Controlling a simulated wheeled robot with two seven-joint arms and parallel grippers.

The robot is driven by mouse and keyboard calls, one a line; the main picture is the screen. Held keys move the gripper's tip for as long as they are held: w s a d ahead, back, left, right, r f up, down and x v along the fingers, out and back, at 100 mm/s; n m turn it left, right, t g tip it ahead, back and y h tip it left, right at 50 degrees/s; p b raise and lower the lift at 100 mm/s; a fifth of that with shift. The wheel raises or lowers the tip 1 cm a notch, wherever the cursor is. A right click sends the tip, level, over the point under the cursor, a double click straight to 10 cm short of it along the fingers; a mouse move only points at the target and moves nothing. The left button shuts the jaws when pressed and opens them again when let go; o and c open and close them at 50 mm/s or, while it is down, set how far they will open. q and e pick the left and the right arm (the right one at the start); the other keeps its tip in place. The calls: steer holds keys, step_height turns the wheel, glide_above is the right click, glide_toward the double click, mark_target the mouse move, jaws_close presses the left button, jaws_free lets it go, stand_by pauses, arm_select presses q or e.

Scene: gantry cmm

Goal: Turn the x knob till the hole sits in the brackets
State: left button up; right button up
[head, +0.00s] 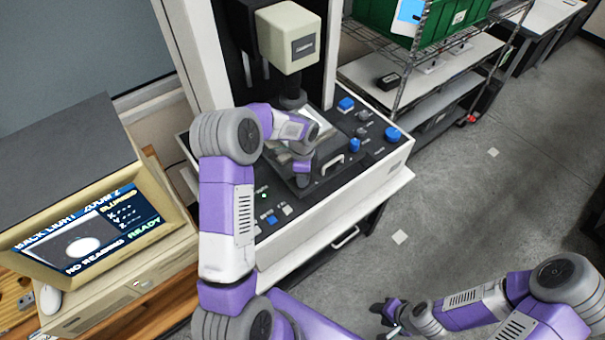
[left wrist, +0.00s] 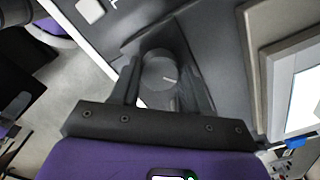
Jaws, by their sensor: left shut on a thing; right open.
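My left gripper (head: 302,178) is down at the front part of the measuring machine's dark deck. In the left wrist view its two fingers (left wrist: 163,88) are shut around a round dark grey knob (left wrist: 158,70) with a short white mark; I take this as the x knob. In the head view the gripper hides the knob. The monitor (head: 85,235) at left shows the hole as a white ellipse (head: 83,247) on a dark patch, with "BLURRED", "NO READING" and "READY". I cannot make out the brackets. My right gripper (head: 388,314) is open and empty over the floor.
The machine's cream head (head: 288,37) hangs above the stage. Blue knobs (head: 392,133) and a metal handle (head: 332,165) are on the deck, right of my left gripper. A wire rack with a green bin (head: 425,18) stands behind.

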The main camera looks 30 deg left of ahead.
arm_select(q)
steer(key=shift+m, duration=0.3)
steer(key=o, duration=1.1)
steer(key=shift+c, duration=0.2)
step_height(320, 180, up, 8)
steer(key=shift+f, duration=0.15)
